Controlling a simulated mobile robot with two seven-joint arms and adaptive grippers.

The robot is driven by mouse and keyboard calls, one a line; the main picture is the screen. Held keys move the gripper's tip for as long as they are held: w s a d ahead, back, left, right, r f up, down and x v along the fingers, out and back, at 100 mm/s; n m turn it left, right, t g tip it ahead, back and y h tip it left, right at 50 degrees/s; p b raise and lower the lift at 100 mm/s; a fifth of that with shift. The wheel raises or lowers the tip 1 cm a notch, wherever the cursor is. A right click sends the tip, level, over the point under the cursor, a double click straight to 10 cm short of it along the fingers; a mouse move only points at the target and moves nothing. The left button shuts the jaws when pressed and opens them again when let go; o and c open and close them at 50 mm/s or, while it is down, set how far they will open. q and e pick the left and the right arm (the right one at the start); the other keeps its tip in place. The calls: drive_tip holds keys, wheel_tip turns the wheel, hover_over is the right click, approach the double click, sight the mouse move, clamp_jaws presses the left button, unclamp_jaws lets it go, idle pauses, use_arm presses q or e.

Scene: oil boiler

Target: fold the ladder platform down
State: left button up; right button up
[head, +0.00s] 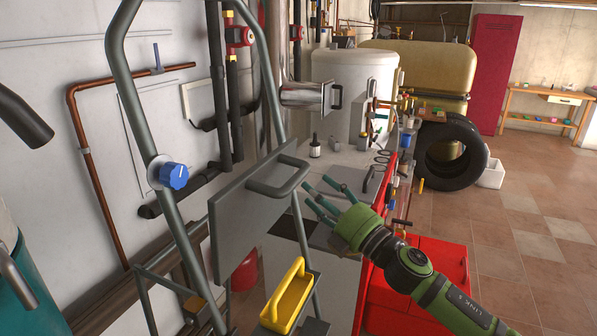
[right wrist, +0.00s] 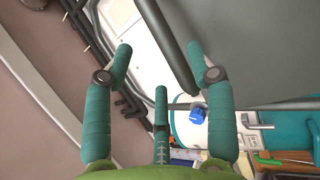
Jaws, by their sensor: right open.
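The ladder (head: 190,235) stands at the left in the head view, with grey tube rails. Its platform (head: 235,235) is a flat grey plate standing steeply upright between the rails, with a tube handle (head: 290,185) at its upper right edge. My right gripper (head: 322,195) is open and empty, just right of the handle, fingers pointing at it; contact does not show. In the right wrist view, my spread green fingers (right wrist: 160,60) have a grey tube passing between them. A grey plate, apparently the platform (right wrist: 265,45), fills the upper right. My left gripper is not in view.
A blue knob (head: 174,176) sits on the ladder's rail. A yellow tray (head: 287,298) is low on the ladder. A red cabinet (head: 445,262) stands below my right forearm. The tiled floor at right is clear.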

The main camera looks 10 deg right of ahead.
sight(302, 178)
drive_tip(key=p+x, duration=0.2)
drive_tip(key=x, duration=0.4)
drive_tip(key=shift+w+a, duration=0.2)
drive_tip(key=shift+w, duration=0.15)
drive_tip(key=shift+d, duration=0.1)
clamp_jaws()
